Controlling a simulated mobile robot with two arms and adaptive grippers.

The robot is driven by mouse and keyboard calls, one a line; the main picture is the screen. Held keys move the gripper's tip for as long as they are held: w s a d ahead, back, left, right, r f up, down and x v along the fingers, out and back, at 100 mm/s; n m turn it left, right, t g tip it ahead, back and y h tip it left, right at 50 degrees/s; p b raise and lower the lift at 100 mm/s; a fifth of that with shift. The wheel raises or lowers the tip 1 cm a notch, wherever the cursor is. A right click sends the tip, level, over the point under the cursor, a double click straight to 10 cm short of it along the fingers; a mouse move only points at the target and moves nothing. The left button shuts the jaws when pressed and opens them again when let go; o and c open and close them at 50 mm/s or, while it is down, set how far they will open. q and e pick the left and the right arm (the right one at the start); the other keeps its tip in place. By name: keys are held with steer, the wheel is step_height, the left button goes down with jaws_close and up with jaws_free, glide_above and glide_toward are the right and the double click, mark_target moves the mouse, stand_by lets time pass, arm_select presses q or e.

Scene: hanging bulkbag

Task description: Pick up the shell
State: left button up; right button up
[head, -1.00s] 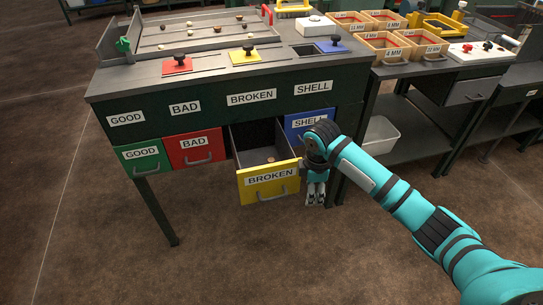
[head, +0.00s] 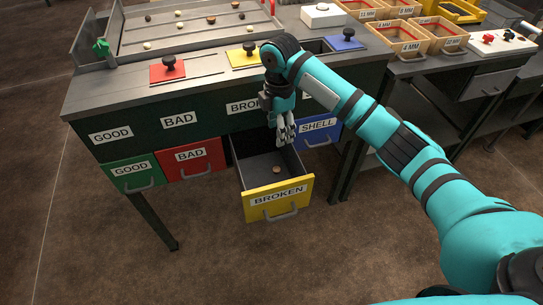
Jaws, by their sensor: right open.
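A small brown piece (head: 276,170), which looks like a nut or a bit of shell, lies on the floor of the open yellow BROKEN drawer (head: 279,200). It is too small to tell which. My right gripper (head: 286,141) points down over the back right part of this drawer, near its right wall. It is open and empty, above and behind the small piece and apart from it. My left gripper is not in view.
The green GOOD drawer (head: 136,173), red BAD drawer (head: 190,158) and blue SHELL drawer (head: 318,130) are shut. Several small nuts lie in the sorting tray (head: 190,35) on the tabletop. Red, yellow and blue knobbed lids stand along the table.

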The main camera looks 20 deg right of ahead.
steer(key=w+f, duration=0.1)
steer(key=f, duration=0.1)
steer(key=b, duration=0.2)
glide_above(276, 169)
step_height(276, 169, down, 9)
steer(key=shift+d+r, duration=0.1)
step_height(276, 169, down, 6)
steer(key=shift+s+r+b, duration=0.1)
steer(key=shift+r+b, duration=0.05)
steer(key=shift+b, duration=0.45)
steer(key=shift+f, duration=0.4)
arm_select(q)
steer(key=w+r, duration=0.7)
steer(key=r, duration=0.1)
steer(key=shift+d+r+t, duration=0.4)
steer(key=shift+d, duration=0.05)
arm_select(e)
steer(key=c, duration=0.8)
